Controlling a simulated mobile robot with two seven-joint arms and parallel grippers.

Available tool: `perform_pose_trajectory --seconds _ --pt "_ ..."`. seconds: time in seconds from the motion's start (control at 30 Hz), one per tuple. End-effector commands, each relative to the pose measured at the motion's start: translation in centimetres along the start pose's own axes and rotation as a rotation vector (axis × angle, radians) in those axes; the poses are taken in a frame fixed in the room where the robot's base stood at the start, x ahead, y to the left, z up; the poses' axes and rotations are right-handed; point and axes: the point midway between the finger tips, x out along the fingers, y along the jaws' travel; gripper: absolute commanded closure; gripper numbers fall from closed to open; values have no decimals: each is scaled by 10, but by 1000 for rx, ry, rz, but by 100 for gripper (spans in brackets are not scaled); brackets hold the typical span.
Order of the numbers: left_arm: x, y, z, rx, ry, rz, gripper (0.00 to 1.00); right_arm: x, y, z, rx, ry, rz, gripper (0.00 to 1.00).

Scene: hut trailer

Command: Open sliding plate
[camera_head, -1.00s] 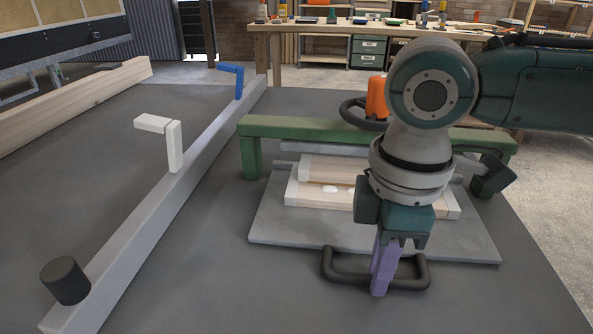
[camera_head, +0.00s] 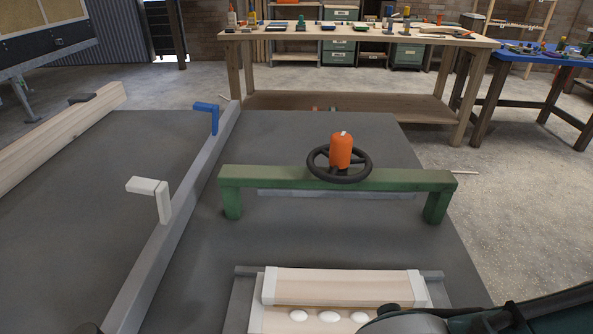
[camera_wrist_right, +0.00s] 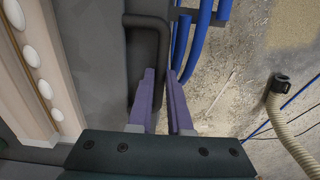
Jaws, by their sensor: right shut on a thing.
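The grey sliding plate (camera_head: 241,297) lies low in the head view, clear of the green frame (camera_head: 330,178) and on my side of it. It carries a pale wooden block (camera_head: 345,285) with several white ovals; its near part is cut off by the picture edge. In the right wrist view the plate (camera_wrist_right: 98,50) shows beside its black handle (camera_wrist_right: 150,25). My right gripper (camera_wrist_right: 162,75) is shut on this handle, purple fingers on either side of the bar. The head view shows only part of my right arm, bottom right. My left gripper is not in view.
An orange knob and black wheel (camera_head: 340,160) sit on the green frame. A grey beam (camera_head: 175,230) with a white crank (camera_head: 152,192) and blue crank (camera_head: 208,114) runs along the left. Blue tubes (camera_wrist_right: 188,35) and a beige hose (camera_wrist_right: 290,130) show beyond the handle.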

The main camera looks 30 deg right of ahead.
Motion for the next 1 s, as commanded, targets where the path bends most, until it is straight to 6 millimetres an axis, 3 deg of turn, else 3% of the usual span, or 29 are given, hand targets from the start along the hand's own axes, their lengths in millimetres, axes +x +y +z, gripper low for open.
perform_pose_trajectory --seconds 0.27,0.3,0.57,0.83,1.0 --pt "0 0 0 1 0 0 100 0 0 -1 2 3 0 100" --pt "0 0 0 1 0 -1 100 0 0 -1 2 3 0 82" --pt "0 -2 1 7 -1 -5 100 0 0 0 1 1 0 53" --pt "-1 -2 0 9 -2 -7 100 -2 0 0 0 1 0 53" --pt "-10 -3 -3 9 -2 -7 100 -26 0 -1 0 4 0 53"
